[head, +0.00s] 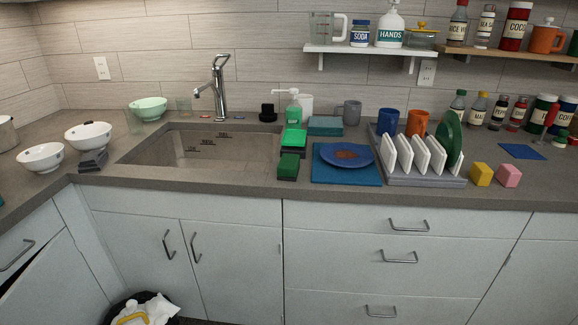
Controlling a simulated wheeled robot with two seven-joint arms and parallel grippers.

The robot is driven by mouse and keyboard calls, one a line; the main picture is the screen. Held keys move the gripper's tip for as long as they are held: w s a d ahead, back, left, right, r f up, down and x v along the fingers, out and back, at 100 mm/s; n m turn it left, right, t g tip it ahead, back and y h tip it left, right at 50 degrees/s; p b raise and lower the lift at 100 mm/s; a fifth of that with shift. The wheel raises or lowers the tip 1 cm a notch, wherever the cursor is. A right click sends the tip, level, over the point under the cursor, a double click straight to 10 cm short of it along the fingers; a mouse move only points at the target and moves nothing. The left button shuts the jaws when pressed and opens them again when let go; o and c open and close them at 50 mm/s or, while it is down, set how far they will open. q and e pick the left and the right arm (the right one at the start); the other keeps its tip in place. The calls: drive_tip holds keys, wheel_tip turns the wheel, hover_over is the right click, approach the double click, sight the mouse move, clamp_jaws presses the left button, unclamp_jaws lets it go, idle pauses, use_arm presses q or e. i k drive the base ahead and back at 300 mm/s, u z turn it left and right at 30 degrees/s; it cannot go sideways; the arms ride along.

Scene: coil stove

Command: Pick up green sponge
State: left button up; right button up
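Two green block-shaped things sit on the counter just right of the sink. The nearer one, a dark green sponge (288,164) with a darker lower layer, lies close to the counter's front edge. The farther one, a brighter green sponge-like block (293,139), lies behind it with a dark side facing me. I cannot tell for certain which is the task's sponge. Neither of my grippers is in view.
The sink (190,150) is on the left. A blue plate (346,156) on a blue mat (347,177) lies just right of the sponges, then a dish rack (425,179). A green soap bottle (294,112) stands behind. A bin (118,305) stands on the floor.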

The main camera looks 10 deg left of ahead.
sight(288, 167)
drive_tip(key=u, duration=1.35)
drive_tip(key=i, duration=1.35)
drive_tip(key=z, duration=3)
